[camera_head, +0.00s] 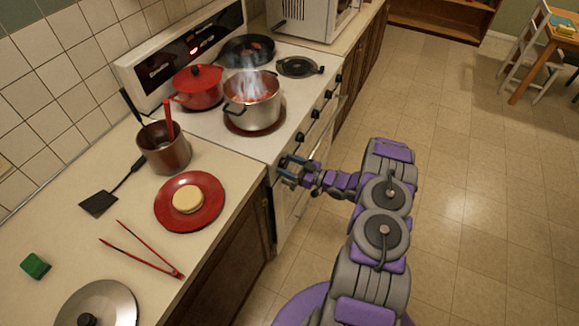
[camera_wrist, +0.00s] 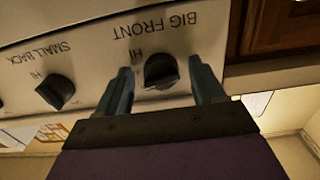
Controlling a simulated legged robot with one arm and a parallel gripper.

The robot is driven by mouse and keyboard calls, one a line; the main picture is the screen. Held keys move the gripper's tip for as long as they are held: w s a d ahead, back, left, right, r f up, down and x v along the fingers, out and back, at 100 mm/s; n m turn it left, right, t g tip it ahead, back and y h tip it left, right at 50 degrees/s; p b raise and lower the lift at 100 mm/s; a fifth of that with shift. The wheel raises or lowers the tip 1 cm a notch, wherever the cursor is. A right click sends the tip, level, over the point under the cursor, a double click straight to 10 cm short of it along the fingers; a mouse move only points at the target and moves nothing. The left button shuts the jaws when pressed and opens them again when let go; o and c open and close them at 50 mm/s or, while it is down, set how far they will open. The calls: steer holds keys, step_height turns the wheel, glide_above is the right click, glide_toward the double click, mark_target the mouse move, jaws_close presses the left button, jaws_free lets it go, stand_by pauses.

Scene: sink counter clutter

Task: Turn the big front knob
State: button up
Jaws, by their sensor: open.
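The big front knob (camera_wrist: 161,71) is black and sits on the stove's white front panel under the upside-down label "BIG FRONT" in the wrist view. My gripper (camera_wrist: 163,82) is open, with one finger on each side of the knob. I cannot tell whether either finger touches it. In the head view my gripper (camera_head: 290,168) is at the near end of the stove front, where its fingers hide the knob. A steaming pot (camera_head: 252,100) stands on the front burner (camera_head: 254,129).
The "SMALL BACK" knob (camera_wrist: 57,91) is left of my gripper in the wrist view. Several other knobs (camera_head: 315,114) line the stove front. A red pot (camera_head: 198,87), a pan (camera_head: 246,51) and a red plate (camera_head: 164,211) stand nearby. The floor (camera_head: 450,170) to the right is clear.

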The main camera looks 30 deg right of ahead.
steer(key=shift+c, duration=0.4)
steer(key=c, duration=1)
steer(key=shift+o, duration=0.2)
steer(key=shift+w+d+r+n+p, duration=0.1)
steer(key=shift+n+p, duration=0.45)
steer(key=shift+n, duration=0.95)
steer(key=shift+d+r+n+p, duration=0.1)
steer(key=shift+n+p, duration=0.4)
steer(key=shift+n, duration=1)
steer(key=o, duration=1)
steer(key=shift+a+f, duration=0.1)
steer(key=shift+f, duration=0.05)
